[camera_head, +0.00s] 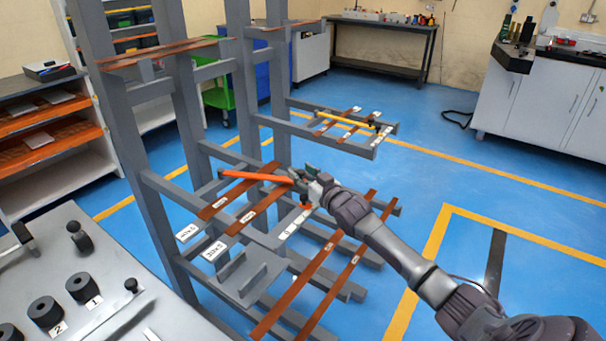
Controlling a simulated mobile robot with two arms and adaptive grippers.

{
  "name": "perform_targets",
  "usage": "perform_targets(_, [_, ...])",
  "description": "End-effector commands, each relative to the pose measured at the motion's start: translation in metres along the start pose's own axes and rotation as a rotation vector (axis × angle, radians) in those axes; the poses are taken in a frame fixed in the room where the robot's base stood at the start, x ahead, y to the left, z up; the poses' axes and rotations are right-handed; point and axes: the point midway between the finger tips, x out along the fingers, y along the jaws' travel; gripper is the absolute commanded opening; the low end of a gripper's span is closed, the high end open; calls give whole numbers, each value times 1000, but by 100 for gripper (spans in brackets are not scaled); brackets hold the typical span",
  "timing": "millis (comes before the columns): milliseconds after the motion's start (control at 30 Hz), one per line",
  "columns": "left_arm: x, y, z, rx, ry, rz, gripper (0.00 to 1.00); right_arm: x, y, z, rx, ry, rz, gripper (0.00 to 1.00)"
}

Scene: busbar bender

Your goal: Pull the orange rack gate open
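The orange rack gate (255,177) is a thin bar on the grey rack, lying across the front of a level that holds copper bars. Its left end meets a dark pivot or bracket on the rack, and its right end reaches my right gripper. My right gripper (300,176) is at that right end, touching or very close to it. The fingers are small and overlap the bar's end, so I cannot tell whether they are closed on it. My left gripper is not in view.
The grey rack (150,195) holds several labelled copper bars (238,192) on its arms. A yellow bar (345,120) lies across a farther level. A grey machine table (95,265) with black rollers stands at the lower left. Blue floor (480,240) is open to the right.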

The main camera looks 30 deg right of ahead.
Motion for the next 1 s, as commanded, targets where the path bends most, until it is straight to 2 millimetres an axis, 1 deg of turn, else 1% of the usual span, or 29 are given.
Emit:
perform_targets(267, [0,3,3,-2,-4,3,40,-1,1,2,0,-3,2,51])
perform_targets(367, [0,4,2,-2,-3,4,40,-5,0,2,0,-4,1,51])
perform_targets(433, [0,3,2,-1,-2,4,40,-12,0,3,0,-5,1,51])
perform_targets(567, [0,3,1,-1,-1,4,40,-33,0,3,-1,-5,0,51])
perform_targets(800, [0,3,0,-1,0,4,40,-81,0,3,1,-5,0,51])
perform_targets(900, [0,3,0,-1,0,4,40,-97,0,2,0,-4,0,51])
perform_targets(1000, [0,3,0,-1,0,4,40,-109,0,2,0,-4,0,51])
